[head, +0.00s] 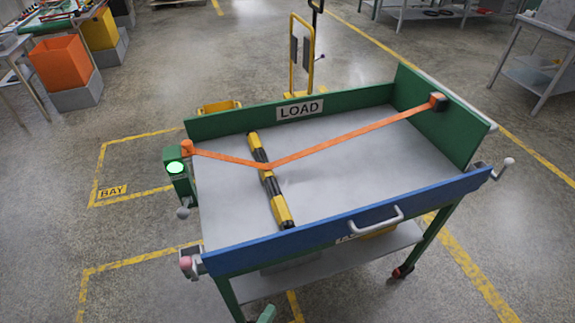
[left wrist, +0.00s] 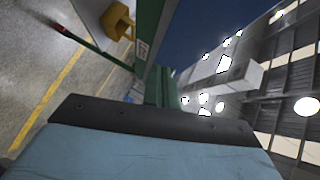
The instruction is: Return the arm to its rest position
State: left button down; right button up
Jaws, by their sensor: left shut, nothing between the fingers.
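The tip of my left gripper (head: 267,314) shows as a small green piece at the bottom edge of the head view, in front of and below the cart. In the left wrist view its green fingers (left wrist: 160,88) are together beyond the dark edge of the gripper body, with nothing held. Most of my left arm is out of the head view. My right gripper is in neither view. An orange strap (head: 345,135) runs across the cart from the left post to a dark fitting at the right end, crossing a yellow-and-black bar (head: 270,180).
The cart has a blue front panel (head: 345,225) with a grey handle (head: 376,223), and a green back panel marked LOAD. A green lamp (head: 175,168) is lit at its left end. A crank (head: 502,166) sticks out at right. Open floor lies left.

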pick_arm(q)
jog(key=s+a+f+n+g+y+b, duration=0.1)
jog(key=s+a+f+n+g, duration=0.2)
jog(key=f, duration=0.5)
jog(key=s+a+f+n+g+y, duration=0.2)
jog(key=s+a+f+n, duration=0.15)
jog(key=f, duration=0.35)
jog(key=s+a+f+n+g+y+b, duration=0.1)
jog(key=s+a+f+n+g, duration=0.2)
jog(key=f, duration=0.5)
jog(key=s+a+f+n+g+y, duration=0.1)
jog(key=s+a+f+n+g, duration=0.1)
jog(key=s+a+f+n, duration=0.2)
jog(key=s+a+f+n+g+y, duration=0.1)
jog(key=s+a+f+n+g, duration=0.2)
jog(key=s+a, duration=0.3)
jog(key=s+f+n, duration=0.1)
jog(key=s, duration=0.3)
jog(key=shift+s+a+f, duration=0.15)
jog(key=shift+s+a, duration=0.15)
jog(key=shift+a, duration=0.05)
